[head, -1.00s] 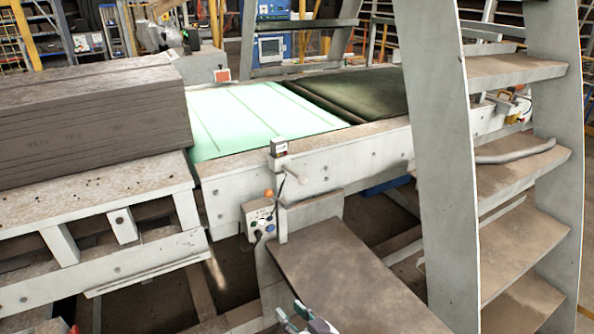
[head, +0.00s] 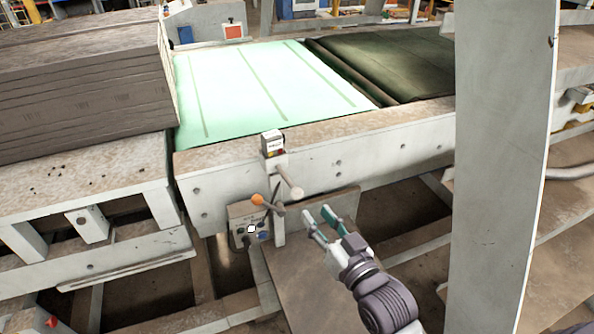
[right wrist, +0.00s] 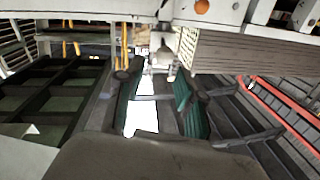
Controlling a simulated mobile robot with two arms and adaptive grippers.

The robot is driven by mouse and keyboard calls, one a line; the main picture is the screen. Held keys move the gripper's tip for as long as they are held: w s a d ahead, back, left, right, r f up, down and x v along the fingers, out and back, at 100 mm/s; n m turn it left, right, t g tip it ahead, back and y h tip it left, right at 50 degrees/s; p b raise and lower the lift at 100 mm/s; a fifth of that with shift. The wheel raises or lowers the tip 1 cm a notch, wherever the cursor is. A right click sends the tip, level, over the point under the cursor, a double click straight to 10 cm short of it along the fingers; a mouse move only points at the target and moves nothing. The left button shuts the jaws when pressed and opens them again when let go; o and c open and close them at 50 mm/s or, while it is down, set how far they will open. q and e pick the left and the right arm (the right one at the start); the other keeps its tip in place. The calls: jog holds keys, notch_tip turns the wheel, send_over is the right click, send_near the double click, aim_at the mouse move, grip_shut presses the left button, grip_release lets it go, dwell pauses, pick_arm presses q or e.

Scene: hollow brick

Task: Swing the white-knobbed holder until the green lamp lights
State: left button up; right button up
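The holder with the whitish knob (head: 290,186) is on the front side of the conveyor frame in the head view, below a small sensor box (head: 272,143). Its knob points down to the right. My right gripper (head: 318,212) is open and empty, a little below and right of the knob and apart from it. Its teal-padded fingers point up and left; they also show parted in the right wrist view (right wrist: 158,92). I cannot make out a lit green lamp. My left gripper is not in view.
A control box (head: 238,228) with white and blue buttons hangs just left of the gripper, beside an orange-knobbed lever (head: 257,199). A brown sloping plate (head: 300,285) lies below. A tall grey ladder side (head: 500,170) stands close on the right. Stacked brown slabs (head: 85,95) are at left.

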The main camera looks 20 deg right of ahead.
jog(key=p, duration=0.1)
send_near(289, 180)
jog(key=shift+w+a, duration=0.25)
jog(key=shift+w, duration=0.25)
jog(key=shift+w+a, duration=0.25)
jog(key=shift+w, duration=0.25)
jog(key=w+p, duration=0.1)
jog(key=w, duration=0.3)
jog(key=shift+f, duration=0.2)
jog(key=w, duration=0.3)
jog(key=shift+a+p, duration=0.3)
jog(key=shift+p, duration=0.1)
jog(key=shift+w, duration=0.3)
jog(key=shift+w+f, duration=0.1)
jog(key=shift+w, duration=0.05)
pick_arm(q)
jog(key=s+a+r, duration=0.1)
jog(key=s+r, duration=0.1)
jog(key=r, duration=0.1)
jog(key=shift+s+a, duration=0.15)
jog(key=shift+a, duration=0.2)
pick_arm(e)
grip_shut()
